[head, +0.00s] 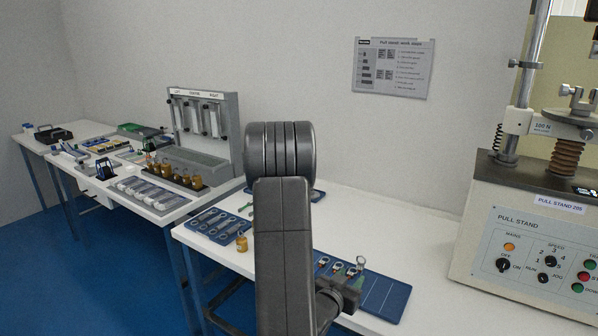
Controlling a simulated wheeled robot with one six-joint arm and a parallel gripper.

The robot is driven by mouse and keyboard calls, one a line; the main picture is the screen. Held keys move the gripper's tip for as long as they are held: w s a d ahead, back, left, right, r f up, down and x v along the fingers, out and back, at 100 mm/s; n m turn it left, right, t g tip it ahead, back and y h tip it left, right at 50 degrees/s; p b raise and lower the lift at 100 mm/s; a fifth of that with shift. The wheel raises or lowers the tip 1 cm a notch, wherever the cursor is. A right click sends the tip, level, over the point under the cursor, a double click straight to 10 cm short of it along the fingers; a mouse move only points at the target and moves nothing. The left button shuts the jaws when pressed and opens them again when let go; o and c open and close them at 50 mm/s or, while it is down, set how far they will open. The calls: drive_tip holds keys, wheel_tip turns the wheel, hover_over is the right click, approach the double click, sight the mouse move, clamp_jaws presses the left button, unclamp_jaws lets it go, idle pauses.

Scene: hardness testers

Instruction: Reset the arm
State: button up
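My arm rises in the middle of the head view, its dark grey links covering part of the white bench behind it. The end of the arm, with my gripper (350,288), shows low at the right of the links, over a blue mat (388,297). The fingers are small and dark, and I cannot tell whether they are open or shut. A small ring-ended piece (360,263) shows right by the gripper; whether it is held or lies behind is unclear.
A pull stand (530,235) stands at the right. Another blue mat (218,226) with ring-ended pieces and a small brass-coloured part (242,243) lie left of my arm. A grey dispenser rack (205,130) stands on the left bench. Bare bench (420,235) shows right of my arm.

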sight(359, 269)
drive_tip(key=x, duration=0.5)
drive_tip(key=f+x, duration=0.1)
drive_tip(key=x, duration=0.2)
drive_tip(key=shift+s, duration=0.1)
drive_tip(key=shift+f+b, duration=0.2)
drive_tip(key=shift+b, duration=0.3)
drive_tip(key=shift+r+p, duration=0.35)
drive_tip(key=shift+p, duration=0.1)
drive_tip(key=shift+f, duration=0.1)
